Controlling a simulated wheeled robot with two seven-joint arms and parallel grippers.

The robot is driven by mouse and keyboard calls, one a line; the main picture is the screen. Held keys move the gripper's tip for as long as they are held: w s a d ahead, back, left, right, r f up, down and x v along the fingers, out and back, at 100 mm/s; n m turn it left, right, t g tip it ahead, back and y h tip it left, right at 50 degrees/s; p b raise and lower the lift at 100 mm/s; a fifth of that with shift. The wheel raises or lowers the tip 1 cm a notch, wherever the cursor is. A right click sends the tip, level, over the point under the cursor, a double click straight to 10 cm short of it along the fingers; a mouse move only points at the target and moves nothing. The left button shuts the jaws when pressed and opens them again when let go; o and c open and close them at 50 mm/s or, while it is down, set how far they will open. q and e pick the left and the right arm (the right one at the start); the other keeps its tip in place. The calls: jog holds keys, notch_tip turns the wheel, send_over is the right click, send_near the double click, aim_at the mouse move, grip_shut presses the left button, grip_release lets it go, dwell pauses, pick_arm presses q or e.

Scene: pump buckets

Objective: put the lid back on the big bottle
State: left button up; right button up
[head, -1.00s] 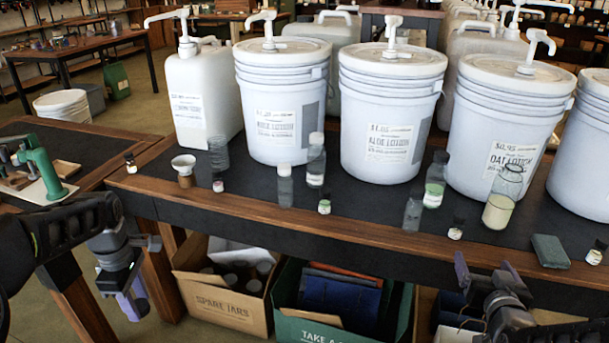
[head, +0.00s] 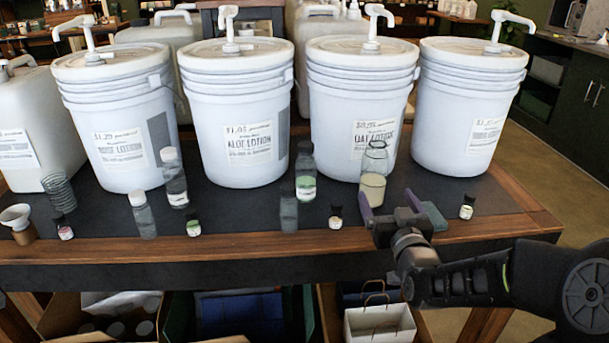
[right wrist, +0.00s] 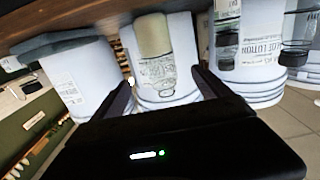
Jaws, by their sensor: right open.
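A clear glass bottle (head: 374,176) with cream-coloured contents stands upright on the dark table mat, in front of the oat lotion bucket. I take it as the big bottle; no solid cap shows on its top. My right gripper (head: 390,204) is open at the table's front edge, just in front of this bottle. In the right wrist view the picture is inverted, and the bottle (right wrist: 156,62) appears between the two fingers, with no clear contact. I cannot pick out a loose lid. My left gripper is out of view.
A dark-capped bottle (head: 305,180) and a small dark-capped vial (head: 336,216) stand left of my right gripper. A grey-green block (head: 434,216) lies just right of it. Large pump buckets (head: 240,140) line the back. The mat at the right end is mostly clear.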

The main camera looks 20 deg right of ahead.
aim_at(377, 180)
jog(key=x, duration=0.6)
jog(key=shift+w+d, duration=0.1)
jog(key=shift+w, duration=0.15)
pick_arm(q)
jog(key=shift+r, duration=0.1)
pick_arm(e)
jog(key=shift+x, duration=2.6)
jog(key=shift+d+r, duration=0.1)
jog(key=shift+r, duration=0.05)
grip_shut()
pick_arm(q)
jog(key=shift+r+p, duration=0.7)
jog(key=shift+p, duration=0.05)
pick_arm(e)
notch_tip(377, 180, up, 10)
jog(key=shift+r, duration=0.1)
